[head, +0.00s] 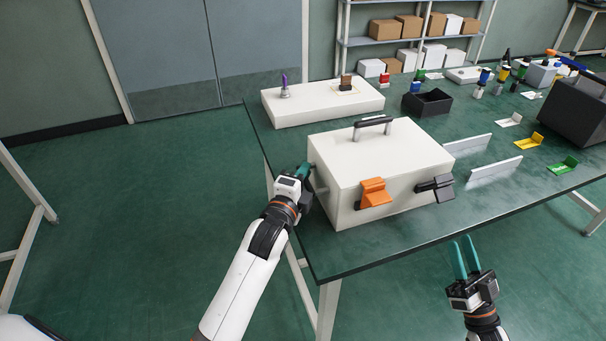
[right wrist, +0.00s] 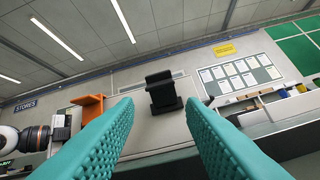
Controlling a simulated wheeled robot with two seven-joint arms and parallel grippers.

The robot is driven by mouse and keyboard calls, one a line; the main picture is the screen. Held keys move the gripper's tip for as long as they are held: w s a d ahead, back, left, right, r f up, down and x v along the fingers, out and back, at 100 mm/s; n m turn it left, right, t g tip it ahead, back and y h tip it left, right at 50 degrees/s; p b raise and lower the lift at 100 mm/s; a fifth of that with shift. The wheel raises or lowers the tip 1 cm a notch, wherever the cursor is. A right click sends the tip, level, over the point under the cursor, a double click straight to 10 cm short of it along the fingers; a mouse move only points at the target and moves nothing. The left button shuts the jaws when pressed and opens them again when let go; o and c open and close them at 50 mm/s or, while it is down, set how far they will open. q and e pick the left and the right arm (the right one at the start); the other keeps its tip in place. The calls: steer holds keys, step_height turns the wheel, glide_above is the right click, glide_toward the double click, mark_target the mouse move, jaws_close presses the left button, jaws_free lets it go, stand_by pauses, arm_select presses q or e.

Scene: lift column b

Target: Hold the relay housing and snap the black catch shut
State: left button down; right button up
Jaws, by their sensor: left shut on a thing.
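The relay housing is a white box (head: 350,152) with a dark handle (head: 372,122) on top, standing near the table's front left edge. The black catch (head: 441,188) is on its front face at the right, jutting out. The black catch also shows in the right wrist view (right wrist: 163,92), centred beyond the fingertips. An orange catch (head: 374,193) is left of it. My left gripper (head: 304,170) is at the housing's left side, shut on it; the exact grip is partly hidden. My right gripper (head: 466,257) is open and empty, in front of the table, apart from the black catch.
Two pale upright strips (head: 495,167) stand right of the housing. A white flat box (head: 318,105) with a purple-topped part lies behind it, and an open black bin (head: 428,102) is further right. Yellow (head: 529,141) and green (head: 562,165) brackets lie at the right. Space before the housing's front is clear.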

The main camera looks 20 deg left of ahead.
mark_target(438, 190)
steer(key=shift+c, duration=1.4)
steer(key=shift+w+d+r+m+t+h, duration=0.2)
steer(key=shift+w+m+t+h, duration=0.1)
steer(key=shift+m+h, duration=0.25)
steer(key=shift+c, duration=1.4)
steer(key=w+d+m+h, duration=0.1)
steer(key=m+h, duration=0.1)
steer(key=w+d+m+t+h, duration=0.1)
steer(key=m+h, duration=0.2)
steer(key=w+d+r+m+t+h, duration=0.1)
steer(key=w+m+h, duration=0.1)
steer(key=shift+d+m+h, duration=0.25)
steer(key=shift+d+m, duration=0.05)
steer(key=shift+m, duration=0.05)
jaws_close()
steer(key=shift+w+a+r+m+g+y, duration=0.1)
steer(key=shift+a+r+m+g+y, duration=0.55)
steer(key=shift+a+m+g, duration=0.55)
steer(key=shift+w+a+r+m+g+y, duration=0.1)
steer(key=shift+a+r+m+g+y, duration=0.6)
steer(key=shift+a+g, duration=0.9)
steer(key=shift+w+a+r+m+g+y, duration=0.1)
steer(key=shift+a+r+m+g+y, duration=0.4)
steer(key=shift+a+m+g, duration=0.75)
steer(key=shift+a, duration=0.15)
